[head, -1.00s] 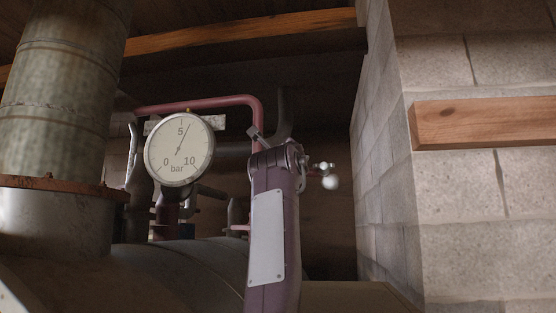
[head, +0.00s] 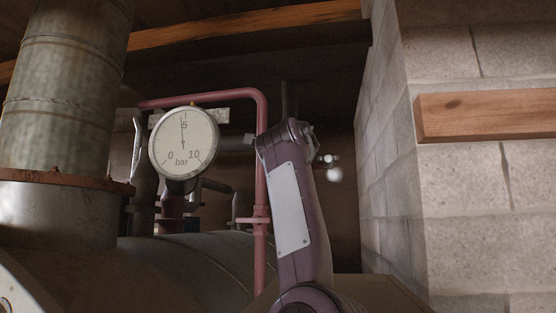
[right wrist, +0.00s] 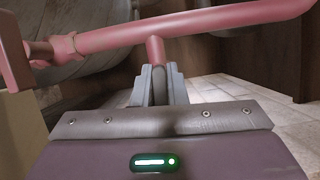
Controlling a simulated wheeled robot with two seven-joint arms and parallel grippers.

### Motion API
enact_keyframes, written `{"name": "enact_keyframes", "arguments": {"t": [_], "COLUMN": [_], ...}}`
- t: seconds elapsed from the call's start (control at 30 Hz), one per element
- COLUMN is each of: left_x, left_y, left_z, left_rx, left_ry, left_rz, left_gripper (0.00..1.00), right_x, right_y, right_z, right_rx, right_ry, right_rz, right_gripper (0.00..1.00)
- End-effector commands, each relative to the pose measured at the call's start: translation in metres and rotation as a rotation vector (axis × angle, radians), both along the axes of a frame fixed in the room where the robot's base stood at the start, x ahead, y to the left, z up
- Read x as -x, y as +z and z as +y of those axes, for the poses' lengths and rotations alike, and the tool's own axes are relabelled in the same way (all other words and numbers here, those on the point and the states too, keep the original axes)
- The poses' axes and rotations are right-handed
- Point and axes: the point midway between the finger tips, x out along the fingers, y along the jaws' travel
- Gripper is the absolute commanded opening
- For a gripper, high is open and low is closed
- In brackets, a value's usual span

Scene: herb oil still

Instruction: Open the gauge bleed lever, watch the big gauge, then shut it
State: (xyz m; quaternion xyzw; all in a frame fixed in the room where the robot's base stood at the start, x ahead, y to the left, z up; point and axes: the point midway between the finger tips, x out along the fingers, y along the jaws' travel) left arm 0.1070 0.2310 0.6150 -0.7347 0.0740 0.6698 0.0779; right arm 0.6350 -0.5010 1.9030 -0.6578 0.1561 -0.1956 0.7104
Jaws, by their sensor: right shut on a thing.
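The big gauge (head: 184,143) has a white round face marked 0, 5, 10 and bar. Its needle points almost straight up, close to 5. In the right wrist view my right gripper (right wrist: 158,88) is shut on a narrow part below a pink stub (right wrist: 156,50) that joins a pink bar. I take the held part to be the bleed lever; it is mostly hidden between the grey fingers. In the head view my purple right arm stands right of the gauge and hides most of the grip. My left gripper is not in view.
A pink pipe (head: 261,190) runs over and down behind my right arm. A thick metal flue (head: 68,80) stands left on the rounded still body (head: 190,262). A block wall (head: 480,215) with a wooden beam (head: 485,113) closes the right side.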

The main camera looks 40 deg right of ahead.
Motion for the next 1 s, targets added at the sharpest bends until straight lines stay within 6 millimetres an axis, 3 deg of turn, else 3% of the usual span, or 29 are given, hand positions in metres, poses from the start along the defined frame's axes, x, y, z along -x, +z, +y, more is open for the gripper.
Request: {"name": "enact_keyframes", "arguments": {"t": [0.4, 0.43, 0.6, 0.87, 1.0], "left_x": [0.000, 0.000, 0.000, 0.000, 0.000], "left_y": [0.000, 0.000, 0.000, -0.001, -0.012], "left_z": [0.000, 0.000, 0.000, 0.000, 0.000], "left_rx": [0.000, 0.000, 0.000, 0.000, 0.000], "left_ry": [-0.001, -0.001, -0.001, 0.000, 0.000], "left_rz": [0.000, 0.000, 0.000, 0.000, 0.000], "left_gripper": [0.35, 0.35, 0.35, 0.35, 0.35], "right_x": [0.001, 0.001, 0.001, 0.001, 0.010], "right_y": [0.001, 0.001, 0.001, 0.000, -0.003], "right_z": [-0.001, -0.001, -0.001, 0.000, 0.006], "right_rx": [0.005, 0.005, 0.005, 0.005, 0.007], "right_ry": [-0.003, -0.003, -0.002, -0.001, 0.000], "right_rz": [0.003, 0.003, 0.004, 0.004, 0.003], "right_gripper": [0.00, 0.14, 0.34, 0.34, 0.34]}}
